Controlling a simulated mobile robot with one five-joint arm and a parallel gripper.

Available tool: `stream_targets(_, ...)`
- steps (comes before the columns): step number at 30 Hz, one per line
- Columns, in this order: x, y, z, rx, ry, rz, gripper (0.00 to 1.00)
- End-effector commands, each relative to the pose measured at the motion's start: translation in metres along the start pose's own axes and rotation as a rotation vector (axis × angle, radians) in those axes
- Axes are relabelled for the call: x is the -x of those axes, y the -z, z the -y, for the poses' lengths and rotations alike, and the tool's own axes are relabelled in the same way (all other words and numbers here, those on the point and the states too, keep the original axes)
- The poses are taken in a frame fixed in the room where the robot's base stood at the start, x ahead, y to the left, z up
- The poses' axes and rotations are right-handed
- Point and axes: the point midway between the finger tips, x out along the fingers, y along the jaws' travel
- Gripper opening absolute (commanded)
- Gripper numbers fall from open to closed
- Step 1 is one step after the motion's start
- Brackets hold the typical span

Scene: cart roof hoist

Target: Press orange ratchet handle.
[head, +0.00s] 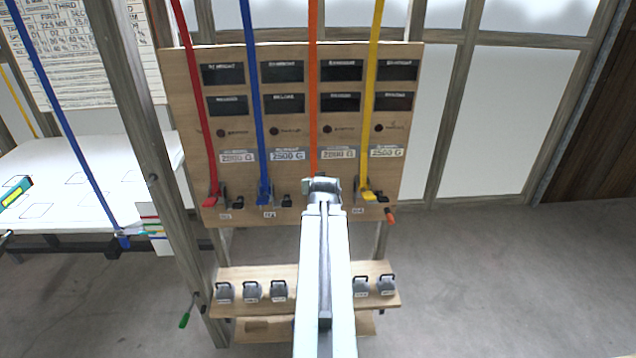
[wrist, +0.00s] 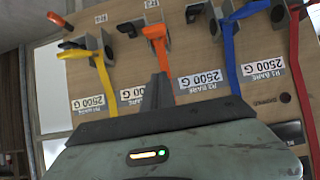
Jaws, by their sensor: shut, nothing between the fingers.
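The orange ratchet handle (wrist: 155,32) shows in the wrist view at the top of the orange strap (wrist: 160,58), between the yellow and blue ones. In the head view the orange strap (head: 313,100) runs down the wooden board, and my arm and gripper hide its handle. My gripper (head: 322,182) is shut and empty in front of the board's lower part. In the wrist view its fingertips (wrist: 159,80) point toward the orange handle and appear just short of it. I cannot tell the exact depth gap.
Yellow (head: 368,194), blue (head: 264,190) and red (head: 213,195) ratchets flank the orange one closely. An orange-tipped lever (head: 390,216) sticks out at the board's lower right. A shelf (head: 240,273) with several grey weights is below. Open floor (head: 510,270) lies to the right.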

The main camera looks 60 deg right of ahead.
Motion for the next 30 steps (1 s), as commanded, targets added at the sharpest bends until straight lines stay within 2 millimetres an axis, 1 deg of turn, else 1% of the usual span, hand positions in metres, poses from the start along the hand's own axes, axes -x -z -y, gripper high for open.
stream_targets(9,-0.003,-0.002,0.000,0.000,0.000,0.001,0.00)
stream_targets(11,-0.006,-0.002,0.000,0.000,0.001,0.001,0.00)
stream_targets(14,-0.016,-0.003,0.000,0.000,0.001,0.002,0.00)
stream_targets(17,-0.031,-0.004,0.000,0.000,0.001,0.002,0.00)
stream_targets(20,-0.052,-0.005,0.000,0.000,0.000,0.002,0.00)
stream_targets(28,-0.112,-0.005,0.000,0.000,0.000,0.002,0.00)
stream_targets(30,-0.111,-0.027,0.000,-0.001,0.000,0.002,0.00)
